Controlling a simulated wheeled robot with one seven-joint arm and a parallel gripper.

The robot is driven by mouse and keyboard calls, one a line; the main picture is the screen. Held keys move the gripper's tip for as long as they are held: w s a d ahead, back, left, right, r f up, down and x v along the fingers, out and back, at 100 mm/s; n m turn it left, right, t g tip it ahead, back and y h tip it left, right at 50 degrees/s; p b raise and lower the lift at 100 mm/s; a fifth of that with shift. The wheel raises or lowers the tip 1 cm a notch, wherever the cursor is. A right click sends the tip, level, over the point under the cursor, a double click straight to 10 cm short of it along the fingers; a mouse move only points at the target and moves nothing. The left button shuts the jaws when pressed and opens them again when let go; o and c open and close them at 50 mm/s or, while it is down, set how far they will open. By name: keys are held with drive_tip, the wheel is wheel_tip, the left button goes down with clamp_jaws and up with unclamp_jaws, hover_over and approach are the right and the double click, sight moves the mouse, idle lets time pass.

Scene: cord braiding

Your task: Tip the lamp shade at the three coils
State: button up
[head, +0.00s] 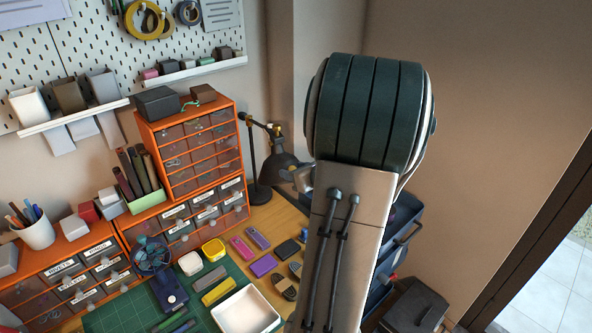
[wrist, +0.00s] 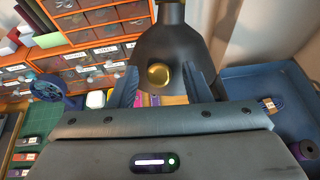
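The black, bell-shaped lamp shade (head: 279,168) hangs from a jointed desk lamp with brass fittings, at the back right of the desk. In the wrist view the shade (wrist: 172,40) is large and close, with a round brass knob (wrist: 158,75) on its near side. My gripper (wrist: 168,72) has its two fingers spread, one at each side of the shade. I cannot tell whether either finger touches it. In the head view my arm hides most of my gripper (head: 302,180). I cannot pick out the three coils with certainty; small pink and purple items (head: 263,265) lie on the desk.
Orange drawer cabinets (head: 190,120) stand left of the lamp. A blue fan (head: 152,255), a white tray (head: 245,312) and several small items occupy the desk and green mat. A blue tray (wrist: 265,80) stands at the right in the wrist view, holding a cord bundle (wrist: 269,105).

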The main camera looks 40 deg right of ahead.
drive_tip(key=b+v, duration=0.1)
drive_tip(key=v, duration=1.3)
drive_tip(key=shift+w+d, duration=0.1)
